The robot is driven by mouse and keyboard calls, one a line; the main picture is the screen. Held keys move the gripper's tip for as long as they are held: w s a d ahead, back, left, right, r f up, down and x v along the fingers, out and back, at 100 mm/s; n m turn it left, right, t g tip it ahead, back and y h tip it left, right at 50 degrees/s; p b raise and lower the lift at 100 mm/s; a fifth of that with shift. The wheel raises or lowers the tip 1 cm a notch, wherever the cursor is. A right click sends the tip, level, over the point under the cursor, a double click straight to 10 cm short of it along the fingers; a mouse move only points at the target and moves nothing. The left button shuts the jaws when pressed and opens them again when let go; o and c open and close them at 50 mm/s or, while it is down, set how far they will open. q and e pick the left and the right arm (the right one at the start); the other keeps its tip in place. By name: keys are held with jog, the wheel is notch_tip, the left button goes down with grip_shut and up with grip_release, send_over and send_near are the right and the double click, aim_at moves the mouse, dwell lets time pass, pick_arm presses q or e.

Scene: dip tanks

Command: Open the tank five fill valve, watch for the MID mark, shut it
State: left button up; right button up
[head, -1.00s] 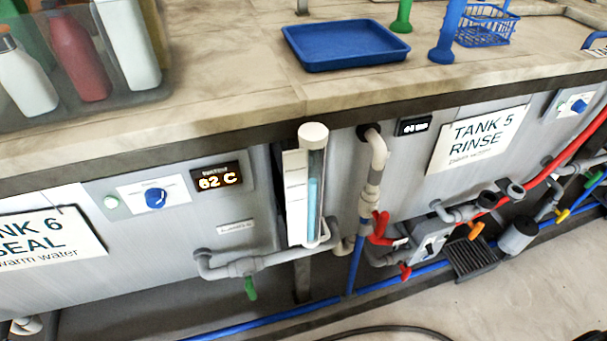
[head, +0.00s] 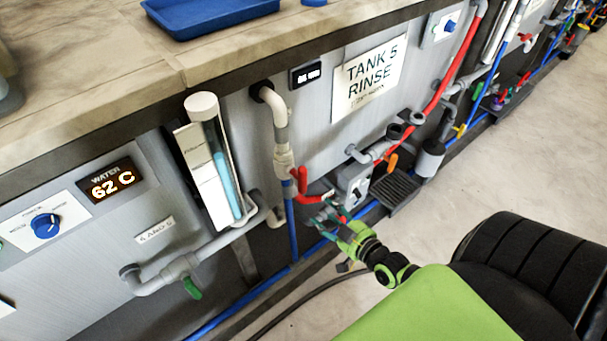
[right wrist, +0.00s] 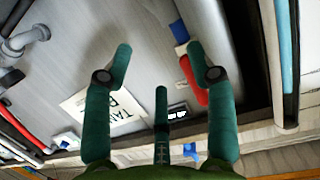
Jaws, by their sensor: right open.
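The TANK 5 RINSE sign (head: 368,82) is on the grey tank front and shows in the right wrist view (right wrist: 97,112). A grey pipe (head: 280,130) runs down left of it to a red-handled valve (head: 303,180); a red handle also shows in the right wrist view (right wrist: 190,80). The sight tube (head: 222,160), white-capped with a blue column, stands to the left; its level marks are too small to read. My right gripper (head: 332,214) is open and empty, close to the red handles. In the wrist view its teal fingers (right wrist: 160,65) are spread. I cannot tell any contact.
A blue tray (head: 210,14) lies on the counter. A green-handled valve (head: 192,288) on a grey pipe and a temperature display (head: 111,183) are at the left. A blue pipe (head: 240,310) runs low along the tanks. A dark grate (head: 396,189) juts out; the floor is open at right.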

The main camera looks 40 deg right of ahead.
aim_at(307, 176)
jog(key=r+t, duration=0.1)
jog(key=r, duration=0.2)
jog(key=w+r+t, duration=0.1)
jog(key=r, duration=0.2)
jog(key=w+r, duration=0.1)
jog(key=r, duration=0.2)
jog(key=shift+w+a+r+t, duration=0.1)
jog(key=shift+a+r+t, duration=0.05)
jog(key=shift+a+t, duration=0.25)
jog(key=shift+w+r, duration=0.2)
jog(key=shift+w, duration=0.05)
jog(key=w, duration=0.6)
jog(key=shift+w+a+f, duration=0.1)
jog(key=shift+w+a, duration=0.15)
jog(key=shift+a, duration=0.05)
grip_shut()
